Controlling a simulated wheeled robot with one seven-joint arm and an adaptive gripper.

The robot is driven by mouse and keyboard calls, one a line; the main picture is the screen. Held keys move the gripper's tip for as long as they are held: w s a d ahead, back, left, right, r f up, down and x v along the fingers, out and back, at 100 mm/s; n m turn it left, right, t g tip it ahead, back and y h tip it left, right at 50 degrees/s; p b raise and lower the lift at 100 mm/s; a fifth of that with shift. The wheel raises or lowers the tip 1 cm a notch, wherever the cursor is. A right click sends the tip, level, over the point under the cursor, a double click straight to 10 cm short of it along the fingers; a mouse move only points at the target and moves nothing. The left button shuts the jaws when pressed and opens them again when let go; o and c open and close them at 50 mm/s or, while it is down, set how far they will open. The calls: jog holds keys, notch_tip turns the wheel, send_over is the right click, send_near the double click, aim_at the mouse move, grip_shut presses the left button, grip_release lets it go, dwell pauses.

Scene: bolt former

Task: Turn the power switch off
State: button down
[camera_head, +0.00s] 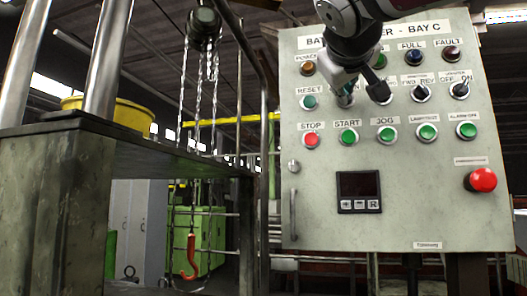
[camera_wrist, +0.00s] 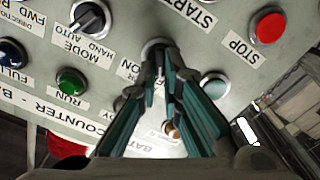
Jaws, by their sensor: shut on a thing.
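The power switch (camera_wrist: 150,45) is a selector knob on the grey control panel (camera_head: 420,190), between the teal reset button (camera_wrist: 215,85) and the mode selector (camera_wrist: 90,18). In the wrist view, which shows the panel upside down, my gripper (camera_wrist: 160,60) has its fingers closed together on the knob. They hide most of it, so I cannot tell its exact angle. Part of an "ON" label shows beside it. In the head view, my gripper (camera_head: 347,87) is at the panel's second row and covers much of the switch.
A red stop button (camera_head: 311,140) and green start button (camera_head: 348,137) sit just below. A red mushroom button (camera_head: 481,180) projects at the right. A metal machine frame (camera_head: 50,210) and a chain with an orange hook (camera_head: 188,258) stand left of the panel.

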jog(key=shift+f, duration=0.1)
jog(key=c, duration=1.7)
grip_release()
jog(key=v, duration=1.2)
